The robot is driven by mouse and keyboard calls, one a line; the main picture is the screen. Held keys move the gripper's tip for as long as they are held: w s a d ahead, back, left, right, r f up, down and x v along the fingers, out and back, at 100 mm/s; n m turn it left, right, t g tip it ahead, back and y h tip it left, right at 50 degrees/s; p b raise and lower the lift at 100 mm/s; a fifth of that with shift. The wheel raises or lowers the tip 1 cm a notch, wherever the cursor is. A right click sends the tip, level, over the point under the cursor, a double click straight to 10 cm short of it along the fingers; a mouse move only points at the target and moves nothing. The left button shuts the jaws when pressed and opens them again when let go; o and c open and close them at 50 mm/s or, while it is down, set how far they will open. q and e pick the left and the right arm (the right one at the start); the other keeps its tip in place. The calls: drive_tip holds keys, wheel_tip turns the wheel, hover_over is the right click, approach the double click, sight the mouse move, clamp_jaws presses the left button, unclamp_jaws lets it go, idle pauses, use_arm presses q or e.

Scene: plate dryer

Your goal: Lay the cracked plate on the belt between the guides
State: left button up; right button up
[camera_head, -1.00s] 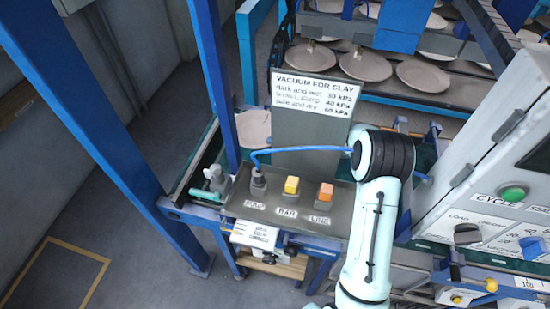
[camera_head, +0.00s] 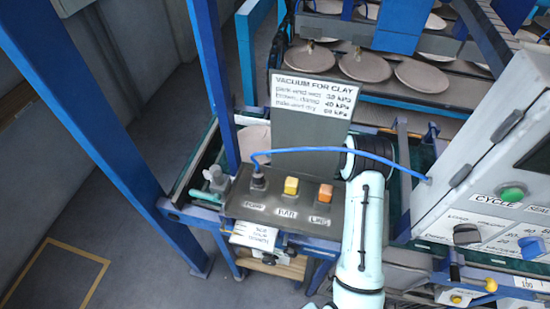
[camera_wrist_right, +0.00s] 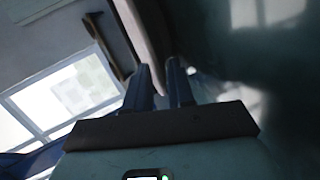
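A pale, pinkish plate (camera_head: 256,138) shows partly behind the vacuum sign panel, on the left side of the machine; most of it is hidden, and I see no crack at this size. My right arm reaches up behind the control box, with its gripper hidden behind the sign. In the right wrist view, the right gripper (camera_wrist_right: 163,72) has its two blue fingers close together, with a thin pale edge (camera_wrist_right: 143,35), apparently the plate's, running down between them. My left gripper is not in view. The belt and guides meant for the plate cannot be made out clearly.
The vacuum sign (camera_head: 314,95) stands above a control box (camera_head: 285,205) with yellow and orange buttons. A blue hose arches from it past my arm. A cabinet (camera_head: 480,190) stands right, a blue post (camera_head: 212,80) left. Several plates (camera_head: 365,66) lie on racks behind.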

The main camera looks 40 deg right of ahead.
drive_tip(key=b+v, duration=0.2)
drive_tip(key=v, duration=0.8)
drive_tip(key=shift+s+d, duration=0.15)
drive_tip(key=shift+s, duration=0.25)
drive_tip(key=shift+s+d+r, duration=0.2)
drive_tip(key=shift+s+r, duration=0.1)
drive_tip(key=shift+s, duration=0.25)
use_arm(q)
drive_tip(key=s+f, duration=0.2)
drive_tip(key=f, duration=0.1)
use_arm(e)
drive_tip(key=shift+w, duration=0.15)
